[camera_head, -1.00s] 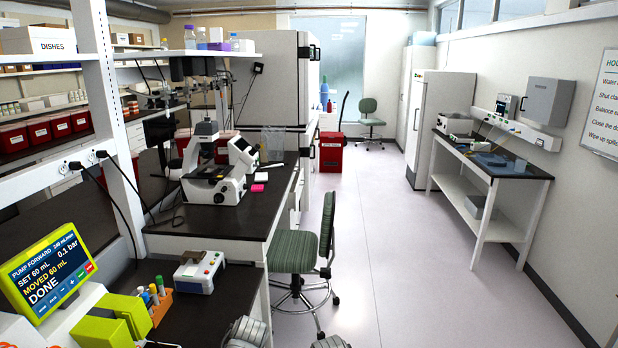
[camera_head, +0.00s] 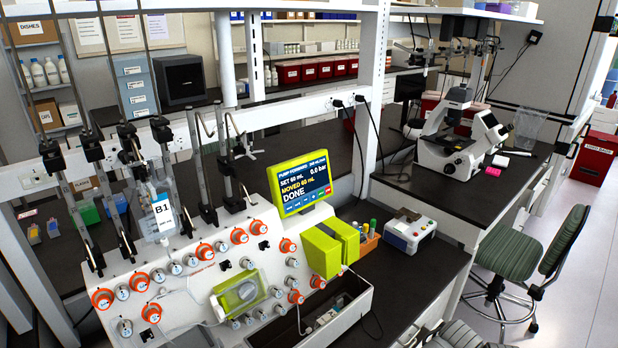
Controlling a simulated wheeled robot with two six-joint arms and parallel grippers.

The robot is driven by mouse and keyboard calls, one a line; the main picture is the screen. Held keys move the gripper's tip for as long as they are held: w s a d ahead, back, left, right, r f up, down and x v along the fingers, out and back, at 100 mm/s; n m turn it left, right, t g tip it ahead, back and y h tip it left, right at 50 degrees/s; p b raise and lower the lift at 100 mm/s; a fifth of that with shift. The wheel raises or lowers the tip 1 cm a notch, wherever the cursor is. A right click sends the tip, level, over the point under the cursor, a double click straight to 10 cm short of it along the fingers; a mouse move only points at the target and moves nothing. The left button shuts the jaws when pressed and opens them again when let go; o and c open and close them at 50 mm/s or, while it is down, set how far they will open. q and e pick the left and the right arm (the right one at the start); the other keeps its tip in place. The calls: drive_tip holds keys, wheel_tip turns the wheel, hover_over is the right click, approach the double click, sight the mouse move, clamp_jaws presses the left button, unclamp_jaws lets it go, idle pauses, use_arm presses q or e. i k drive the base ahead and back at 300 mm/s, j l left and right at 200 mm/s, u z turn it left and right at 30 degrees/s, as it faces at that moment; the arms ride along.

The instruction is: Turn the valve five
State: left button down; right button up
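The cell processor's sloped white panel (camera_head: 185,290) stands on the dark bench at lower left to centre. Orange-ringed round valve knobs run along it, among them one at the left end (camera_head: 103,298), one mid-row (camera_head: 204,251) and one further right (camera_head: 258,227). Smaller grey round fittings (camera_head: 174,267) sit between them. The numbers are too small to read, so I cannot tell which knob is valve five. The green-framed screen (camera_head: 302,184) reads PUMP FORWARD, SET 60 mL, MOVED 60 mL, DONE, 0.0 bar. Neither of my grippers is visible.
A bag marked B1 (camera_head: 161,215) hangs among black-clamped poles over the panel's back. A green pump block (camera_head: 321,252), an orange tube rack (camera_head: 368,243) and a small white device (camera_head: 410,232) stand to the right. A green chair (camera_head: 522,245) stands on the floor at right.

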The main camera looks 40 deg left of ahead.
sight(176, 268)
drive_tip(key=u, duration=0.9)
drive_tip(key=l, duration=0.35)
drive_tip(key=i+l, duration=0.1)
drive_tip(key=l, duration=0.2)
drive_tip(key=l+u, duration=0.1)
drive_tip(key=u, duration=0.2)
drive_tip(key=l+u, duration=0.1)
drive_tip(key=u, duration=1.35)
